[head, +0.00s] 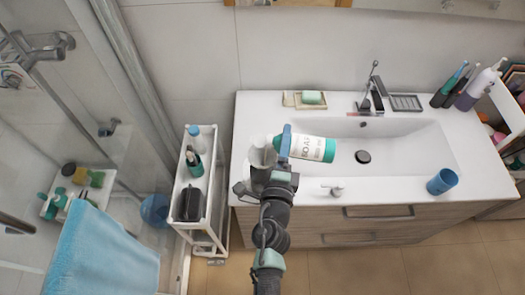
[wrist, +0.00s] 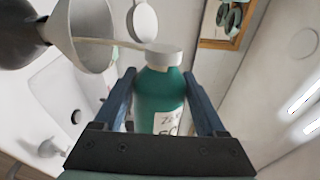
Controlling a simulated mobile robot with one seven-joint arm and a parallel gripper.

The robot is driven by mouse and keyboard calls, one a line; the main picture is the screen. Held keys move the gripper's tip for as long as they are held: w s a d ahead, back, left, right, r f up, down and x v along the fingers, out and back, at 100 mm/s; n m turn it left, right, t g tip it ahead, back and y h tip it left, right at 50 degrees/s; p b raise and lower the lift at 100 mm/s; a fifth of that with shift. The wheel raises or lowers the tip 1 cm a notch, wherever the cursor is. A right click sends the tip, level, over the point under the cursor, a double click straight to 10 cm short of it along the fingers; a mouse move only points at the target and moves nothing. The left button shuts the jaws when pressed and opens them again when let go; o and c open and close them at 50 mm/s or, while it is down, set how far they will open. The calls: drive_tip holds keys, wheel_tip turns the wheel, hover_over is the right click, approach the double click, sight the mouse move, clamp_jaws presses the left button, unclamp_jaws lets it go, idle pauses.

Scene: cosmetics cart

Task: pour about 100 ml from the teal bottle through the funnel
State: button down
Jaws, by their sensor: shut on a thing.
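My gripper (wrist: 165,105) is shut on the teal bottle (wrist: 158,92), with a blue finger on either side of it. In the head view the bottle (head: 312,148) lies tipped nearly on its side above the basin's left edge, its mouth end to the left. The white funnel (wrist: 92,35) is beside the bottle's white-topped mouth (wrist: 164,56), apart from it. A thin pale stream (wrist: 118,44) runs from the mouth into the funnel. A dark container (wrist: 18,35) is at the funnel's narrow end. The funnel (head: 262,153) also shows in the head view; the container is hidden there.
The white sink (head: 405,148) has a black drain (head: 363,157) and a tap (head: 374,90). A blue cup (head: 442,181) stands front right; a soap dish (head: 305,100) is at the back. A small white object (head: 333,188) lies near the front edge. A white cart (head: 197,205) stands left.

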sight(278, 138)
drive_tip(key=shift+w+a+r+n+p, duration=0.1)
drive_tip(key=shift+r+n+p, duration=0.15)
drive_tip(key=shift+n+p, duration=0.4)
drive_tip(key=shift+s+a+r+n+p, duration=0.1)
drive_tip(key=shift+r+n+p, duration=0.2)
drive_tip(key=shift+n+p, duration=0.25)
drive_tip(key=shift+w+a+r+n+p, duration=0.1)
drive_tip(key=shift+r+n+p, duration=0.15)
drive_tip(key=shift+n+p, duration=0.4)
idle(1.5)
drive_tip(key=shift+w+a+r+n+h+p, duration=0.1)
drive_tip(key=shift+a+r+n+h+p, duration=0.15)
drive_tip(key=shift+n+p, duration=0.65)
drive_tip(key=shift+a+r+n+h+p, duration=0.15)
drive_tip(key=shift+a+r+n+p, duration=0.1)
drive_tip(key=shift+n+p, duration=0.65)
idle(1.6)
drive_tip(key=shift+f, duration=0.1)
